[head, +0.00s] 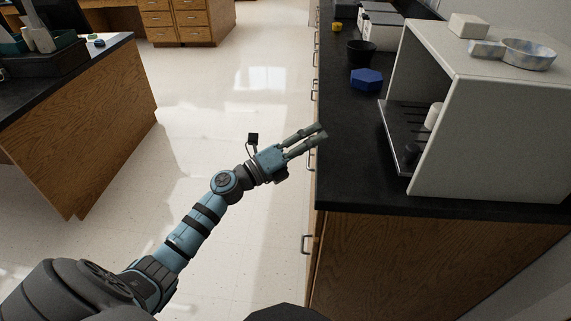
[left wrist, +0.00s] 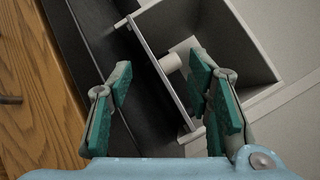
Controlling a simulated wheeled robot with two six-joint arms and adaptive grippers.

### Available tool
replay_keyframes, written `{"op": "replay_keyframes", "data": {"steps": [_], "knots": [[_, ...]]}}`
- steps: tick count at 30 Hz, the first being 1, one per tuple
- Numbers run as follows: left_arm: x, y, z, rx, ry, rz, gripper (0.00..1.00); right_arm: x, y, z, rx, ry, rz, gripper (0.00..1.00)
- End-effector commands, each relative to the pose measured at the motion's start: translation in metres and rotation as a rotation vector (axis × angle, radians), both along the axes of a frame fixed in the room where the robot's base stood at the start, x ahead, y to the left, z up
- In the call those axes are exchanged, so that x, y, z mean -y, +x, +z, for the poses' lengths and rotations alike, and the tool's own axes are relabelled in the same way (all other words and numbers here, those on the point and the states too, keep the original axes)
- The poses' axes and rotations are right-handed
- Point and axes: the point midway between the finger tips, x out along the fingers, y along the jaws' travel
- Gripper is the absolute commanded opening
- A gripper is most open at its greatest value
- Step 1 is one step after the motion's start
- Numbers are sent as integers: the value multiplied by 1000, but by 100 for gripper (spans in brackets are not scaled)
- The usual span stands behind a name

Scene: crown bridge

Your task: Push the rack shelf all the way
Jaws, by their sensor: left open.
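The rack shelf (head: 401,140) is a dark slatted shelf inside a white open-fronted box (head: 487,130) on the black counter. Its front edge sticks out a little past the box opening at the left. In the left wrist view the shelf edge (left wrist: 158,68) runs as a grey bar across the box mouth. A white cylinder (head: 433,115) stands on the shelf, with a small dark object near it. My left gripper (head: 322,132) is open and empty, at the counter's front edge, left of the shelf and apart from it. My right gripper is not in view.
A blue hexagonal block (head: 367,79) and a black cup (head: 361,53) stand on the counter (head: 345,150) behind the gripper's reach. A pan (head: 527,54) and a white block (head: 469,26) lie on the box top. The counter strip before the box is clear.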

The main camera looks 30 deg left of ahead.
Motion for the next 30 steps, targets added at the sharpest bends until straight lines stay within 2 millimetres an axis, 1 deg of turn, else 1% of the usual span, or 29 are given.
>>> {"op": "replay_keyframes", "data": {"steps": [1,5,6,9,13,15,18,24,26,27,28,29,30], "knots": [[-9,2,-7,-54,-74,28,46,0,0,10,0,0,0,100],[-25,2,-37,-177,-232,93,46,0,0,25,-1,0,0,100],[-29,1,-48,-215,-279,116,46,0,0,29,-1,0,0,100],[-40,-2,-73,-299,-384,168,46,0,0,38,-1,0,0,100],[-49,-9,-98,-377,-479,221,46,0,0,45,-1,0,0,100],[-52,-12,-107,-401,-509,238,46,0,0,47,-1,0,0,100],[-54,-13,-113,-417,-528,252,46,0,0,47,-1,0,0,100],[-53,-13,-114,-418,-530,251,46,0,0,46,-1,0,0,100],[-54,-14,-116,-421,-532,254,38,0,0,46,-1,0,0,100],[-55,-16,-122,-435,-548,264,34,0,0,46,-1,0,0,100],[-57,-19,-132,-457,-571,280,34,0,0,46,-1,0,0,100],[-60,-25,-147,-491,-607,304,34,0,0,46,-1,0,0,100],[-65,-36,-175,-553,-672,354,34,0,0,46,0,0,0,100]]}}
